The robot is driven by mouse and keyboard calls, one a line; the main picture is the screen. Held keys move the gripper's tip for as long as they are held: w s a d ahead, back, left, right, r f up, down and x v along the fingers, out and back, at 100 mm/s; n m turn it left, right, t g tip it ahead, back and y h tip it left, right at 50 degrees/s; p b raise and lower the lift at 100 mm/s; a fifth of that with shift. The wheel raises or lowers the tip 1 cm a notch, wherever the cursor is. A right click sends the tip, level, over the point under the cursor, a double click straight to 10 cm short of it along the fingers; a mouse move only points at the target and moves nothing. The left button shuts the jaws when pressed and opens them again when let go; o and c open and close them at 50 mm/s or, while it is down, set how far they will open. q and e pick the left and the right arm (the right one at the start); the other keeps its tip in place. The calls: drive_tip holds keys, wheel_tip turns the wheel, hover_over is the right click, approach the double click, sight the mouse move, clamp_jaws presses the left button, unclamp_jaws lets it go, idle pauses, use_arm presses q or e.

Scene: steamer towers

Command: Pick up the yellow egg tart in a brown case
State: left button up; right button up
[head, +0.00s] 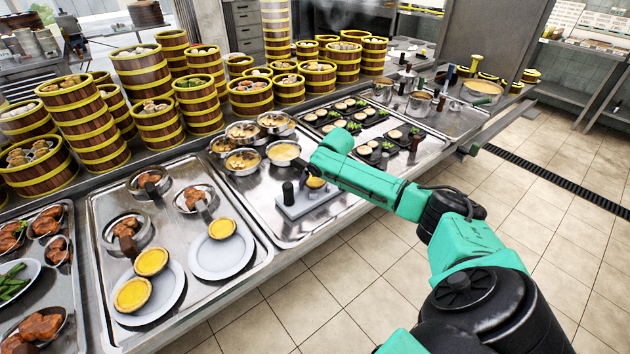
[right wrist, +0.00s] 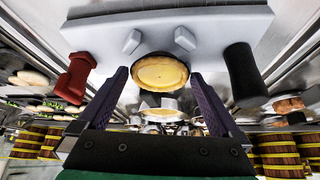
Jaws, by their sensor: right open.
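A yellow egg tart in a brown case (head: 316,183) shows just below my right gripper at a grey-white stand on the middle tray. In the right wrist view this tart (right wrist: 160,73) lies between the tips of my open right gripper (right wrist: 158,80), with the pale stand (right wrist: 200,25) behind it. I cannot tell whether the fingers touch the case. Three more tarts sit on white plates at the left: one alone (head: 222,228), and two together (head: 151,262) (head: 132,294). My left gripper is not in view.
The stand carries a black upright knob (head: 288,193); a red handle (right wrist: 77,78) and a black handle (right wrist: 244,72) flank it in the wrist view. Metal pots (head: 283,152) stand behind. Steamer towers (head: 200,100) line the back. Bare tray metal lies around the stand.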

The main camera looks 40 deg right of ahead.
sight(316, 181)
drive_tip(key=c, duration=1.5)
wheel_tip(316, 181, up, 20)
drive_tip(key=b, duration=0.1)
drive_tip(key=o, duration=1)
clamp_jaws()
